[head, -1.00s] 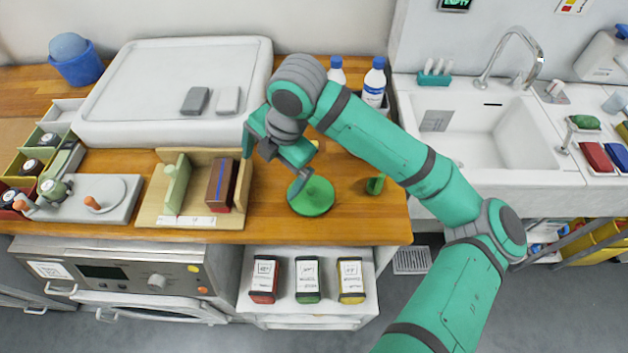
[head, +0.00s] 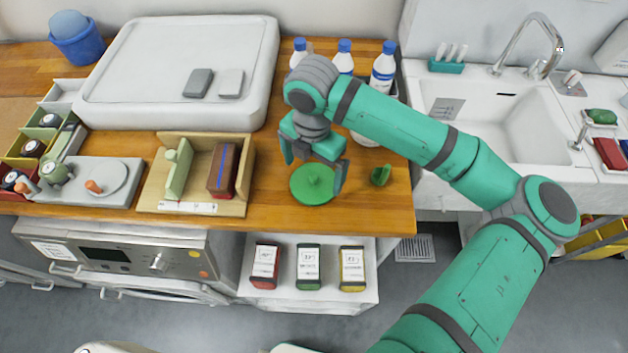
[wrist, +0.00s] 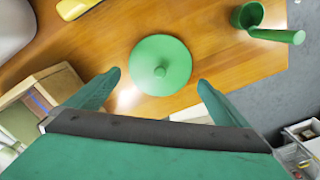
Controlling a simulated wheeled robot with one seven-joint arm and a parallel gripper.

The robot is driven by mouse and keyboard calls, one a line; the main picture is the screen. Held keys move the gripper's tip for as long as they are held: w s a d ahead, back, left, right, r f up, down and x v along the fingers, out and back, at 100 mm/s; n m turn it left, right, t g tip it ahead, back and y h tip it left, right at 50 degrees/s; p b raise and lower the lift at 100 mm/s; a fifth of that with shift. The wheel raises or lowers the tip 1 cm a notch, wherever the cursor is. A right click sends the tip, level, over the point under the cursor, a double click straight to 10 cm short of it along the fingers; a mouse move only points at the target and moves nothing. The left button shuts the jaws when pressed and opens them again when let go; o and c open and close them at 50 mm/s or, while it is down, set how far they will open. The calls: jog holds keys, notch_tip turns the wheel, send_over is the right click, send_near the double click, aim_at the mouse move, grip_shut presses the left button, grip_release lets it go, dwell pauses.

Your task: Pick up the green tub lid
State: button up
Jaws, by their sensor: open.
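The green tub lid (head: 309,187) is a round disc with a small knob on top, lying flat on the wooden counter near its front edge. In the wrist view the lid (wrist: 160,65) is centred just beyond my fingers, its knob facing the camera. My gripper (head: 315,172) is open and empty, above and slightly behind the lid in the head view. In the wrist view my gripper (wrist: 155,85) has a finger on each side, spread wide. No contact with the lid shows.
A small green cup-like thing with a handle (head: 381,175) stands right of the lid. A wooden holder (head: 192,207) with a brown block is to the left. White bottles with blue caps (head: 384,68) stand behind my arm. The counter's front edge is close.

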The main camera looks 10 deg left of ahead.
aim_at(312, 179)
notch_tip(312, 179, down, 4)
jog(key=shift+f, duration=0.1)
jog(key=c, duration=0.7)
jog(key=shift+c, duration=0.2)
